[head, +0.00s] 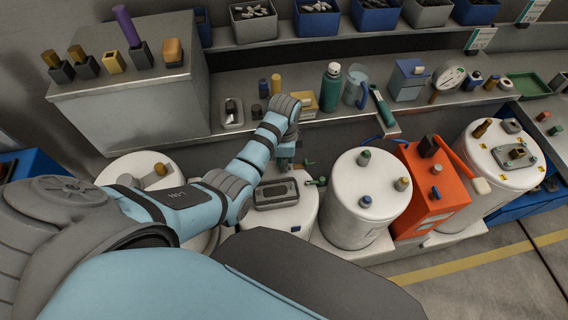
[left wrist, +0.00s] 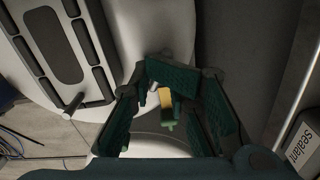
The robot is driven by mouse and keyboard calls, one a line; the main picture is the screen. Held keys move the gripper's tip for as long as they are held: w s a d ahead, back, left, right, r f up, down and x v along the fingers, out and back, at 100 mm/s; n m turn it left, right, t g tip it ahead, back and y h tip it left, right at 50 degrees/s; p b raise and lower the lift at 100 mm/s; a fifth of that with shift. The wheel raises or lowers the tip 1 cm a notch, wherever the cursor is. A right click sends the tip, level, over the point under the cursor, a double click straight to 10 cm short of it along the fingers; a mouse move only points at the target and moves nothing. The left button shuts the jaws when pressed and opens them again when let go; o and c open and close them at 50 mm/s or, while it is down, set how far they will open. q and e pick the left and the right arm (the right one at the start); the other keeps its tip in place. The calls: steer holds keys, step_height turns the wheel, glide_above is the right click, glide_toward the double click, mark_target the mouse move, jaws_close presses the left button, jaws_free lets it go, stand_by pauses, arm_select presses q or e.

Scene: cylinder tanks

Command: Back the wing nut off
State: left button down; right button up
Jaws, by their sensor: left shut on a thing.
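My left gripper (head: 286,158) reaches down over the white tank (head: 286,216) in the middle, at the back of its lid. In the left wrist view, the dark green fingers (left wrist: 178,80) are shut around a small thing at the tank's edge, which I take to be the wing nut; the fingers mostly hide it. A small brass-yellow piece (left wrist: 166,98) with a green end (left wrist: 167,125) shows between the fingers. A grey rectangular plate (head: 276,194) lies on this lid and also shows in the left wrist view (left wrist: 55,45). My right gripper is not in view.
Another white tank (head: 352,215) and an orange box (head: 428,195) stand to the right, with a larger white tank (head: 490,165) beyond. A grey shelf (head: 300,128) behind the tanks holds a green bottle (head: 331,88), a mug and tools.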

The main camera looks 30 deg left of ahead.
arm_select(q)
steer(key=n, duration=0.5)
steer(key=shift+n, duration=0.3)
steer(key=c, duration=1.9)
jaws_free()
steer(key=shift+s, duration=0.1)
steer(key=shift+r, duration=2.5)
